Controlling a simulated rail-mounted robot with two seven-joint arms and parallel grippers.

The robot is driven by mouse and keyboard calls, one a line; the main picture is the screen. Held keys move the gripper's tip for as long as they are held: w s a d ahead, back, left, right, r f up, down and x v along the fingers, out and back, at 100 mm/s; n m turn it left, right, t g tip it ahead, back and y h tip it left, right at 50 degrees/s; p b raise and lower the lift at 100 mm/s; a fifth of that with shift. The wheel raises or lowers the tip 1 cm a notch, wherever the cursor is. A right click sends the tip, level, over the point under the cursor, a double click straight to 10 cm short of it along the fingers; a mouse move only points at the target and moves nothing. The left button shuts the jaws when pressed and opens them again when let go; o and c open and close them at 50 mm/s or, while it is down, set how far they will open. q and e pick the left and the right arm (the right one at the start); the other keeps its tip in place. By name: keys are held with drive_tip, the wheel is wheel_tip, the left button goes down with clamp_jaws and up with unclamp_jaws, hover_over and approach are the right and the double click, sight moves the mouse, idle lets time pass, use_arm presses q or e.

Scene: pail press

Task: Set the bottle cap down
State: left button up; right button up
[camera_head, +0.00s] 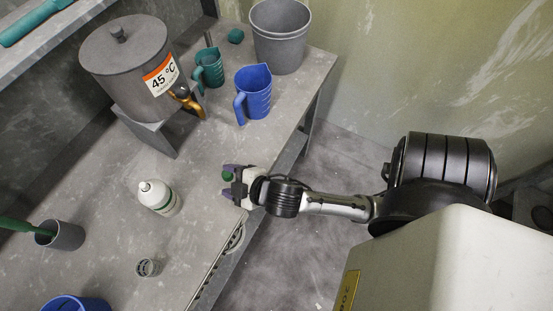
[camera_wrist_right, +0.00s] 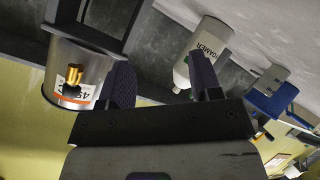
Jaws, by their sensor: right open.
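My right gripper (camera_head: 229,182) is over the work surface near its front edge, with its dark purple fingers apart. A small green cap (camera_head: 227,175) shows at its fingertips, between the fingers. I cannot tell whether it touches a finger or rests on the surface. The white bottle (camera_head: 158,197) with a green-and-white label stands to the left of the gripper. The bottle also shows in the right wrist view (camera_wrist_right: 207,45), beyond the spread fingers (camera_wrist_right: 163,82), where I make out no cap. My left gripper is out of view.
A grey urn (camera_head: 125,65) marked 45 °C, a green jug (camera_head: 210,68), a blue jug (camera_head: 258,92) and a grey pail (camera_head: 280,45) stand at the back. A grey cup (camera_head: 62,236) and a small grey ring-like piece (camera_head: 147,267) are front left. Surface around the gripper is mostly clear.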

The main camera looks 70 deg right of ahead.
drive_tip(key=s+f+m+g, duration=0.2)
drive_tip(key=s+f+g, duration=0.2)
drive_tip(key=s, duration=0.3)
drive_tip(key=s+f+m+g+y, duration=0.1)
drive_tip(key=s+f+m+g, duration=0.2)
drive_tip(key=s+f+g, duration=0.2)
drive_tip(key=s, duration=0.3)
drive_tip(key=shift+a+f+m, duration=0.3)
drive_tip(key=shift+f, duration=0.1)
